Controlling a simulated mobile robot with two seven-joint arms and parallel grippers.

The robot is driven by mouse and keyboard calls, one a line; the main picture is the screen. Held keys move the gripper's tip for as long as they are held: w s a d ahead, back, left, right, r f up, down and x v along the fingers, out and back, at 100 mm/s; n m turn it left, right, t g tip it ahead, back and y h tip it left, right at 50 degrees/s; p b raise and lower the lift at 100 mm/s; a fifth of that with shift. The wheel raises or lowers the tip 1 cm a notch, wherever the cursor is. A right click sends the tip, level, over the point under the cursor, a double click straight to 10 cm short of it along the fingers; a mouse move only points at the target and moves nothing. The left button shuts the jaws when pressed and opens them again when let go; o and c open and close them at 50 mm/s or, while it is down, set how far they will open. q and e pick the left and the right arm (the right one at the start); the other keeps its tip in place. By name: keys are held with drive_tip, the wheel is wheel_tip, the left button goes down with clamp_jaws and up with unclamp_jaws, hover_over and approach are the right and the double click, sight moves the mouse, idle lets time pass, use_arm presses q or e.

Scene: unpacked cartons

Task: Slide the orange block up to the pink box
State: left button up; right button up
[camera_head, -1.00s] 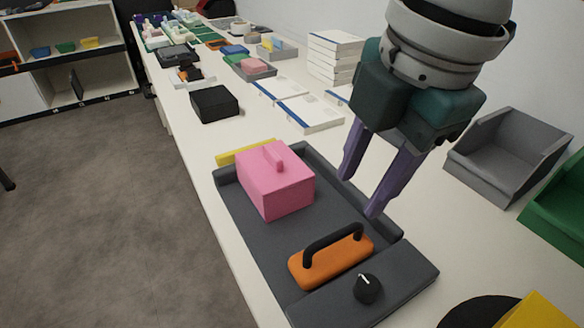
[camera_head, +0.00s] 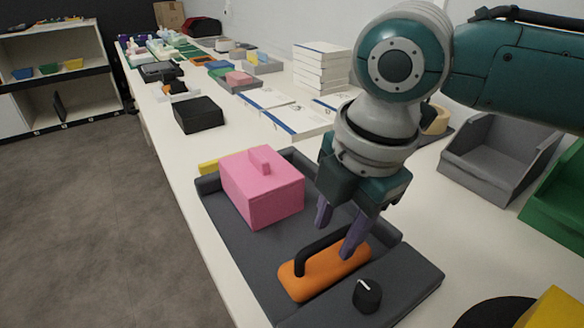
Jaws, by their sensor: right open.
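The orange block (camera_head: 318,274) with a black arched handle (camera_head: 305,258) lies in a dark grey tray (camera_head: 230,227), near the tray's front end by a black knob. The pink box (camera_head: 262,187), with a small pink ridge on its lid, stands farther back in the same tray. A gap of bare tray separates the two. My right gripper (camera_head: 338,233) is open and empty, with its purple fingers pointing down. One fingertip shows in front of the right end of the handle; whether it touches cannot be told. My left gripper is out of view.
A black knob (camera_head: 367,295) sits on the tray's raised front part. A yellow piece (camera_head: 208,167) lies behind the pink box at the tray's back edge. A black box (camera_head: 198,115) and white books (camera_head: 297,121) stand farther back. A grey bin (camera_head: 490,165) stands at the right.

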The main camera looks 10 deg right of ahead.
clamp_jaws()
idle(0.3)
idle(1.1)
